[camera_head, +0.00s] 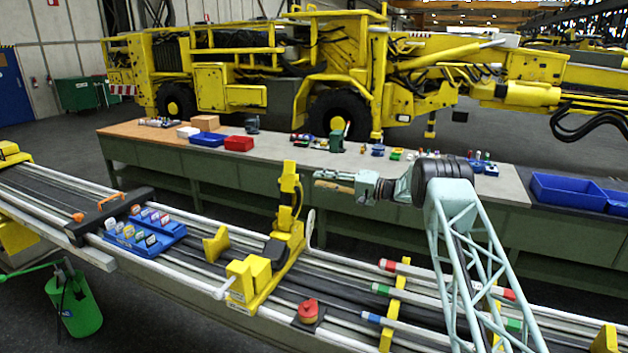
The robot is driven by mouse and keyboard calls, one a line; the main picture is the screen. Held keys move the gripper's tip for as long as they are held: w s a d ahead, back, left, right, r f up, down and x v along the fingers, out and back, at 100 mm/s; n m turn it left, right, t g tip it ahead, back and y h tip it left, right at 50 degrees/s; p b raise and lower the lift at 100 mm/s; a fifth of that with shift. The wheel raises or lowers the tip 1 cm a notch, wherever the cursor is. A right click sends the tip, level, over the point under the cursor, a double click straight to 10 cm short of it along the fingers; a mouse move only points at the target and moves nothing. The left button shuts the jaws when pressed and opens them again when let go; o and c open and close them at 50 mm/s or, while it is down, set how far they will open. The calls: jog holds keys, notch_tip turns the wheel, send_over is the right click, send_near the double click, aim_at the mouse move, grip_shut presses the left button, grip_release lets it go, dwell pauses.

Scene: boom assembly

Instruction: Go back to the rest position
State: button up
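My arm reaches in from the lower right, and its end points left at mid-height. My gripper (334,181) is at the end of the arm, seen from the side and small. It appears in front of the long workbench and above the boom, just right of the upright yellow bracket. Its fingers are too small to tell whether they are open or shut, or whether anything is between them. The boom (340,283) with its long grey rails runs across the foreground below the gripper.
A yellow bracket (289,225) stands upright on the boom. A blue tray (146,236) holds coloured pieces. Red-, green- and blue-banded bars lie at the right. The workbench (490,187) carries bins and small parts. A green bucket (74,306) hangs lower left. A yellow vehicle (228,88) stands behind.

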jog(key=shift+s+d+f, duration=0.1)
jog(key=shift+s+d, duration=0.1)
jog(key=shift+d, duration=0.2)
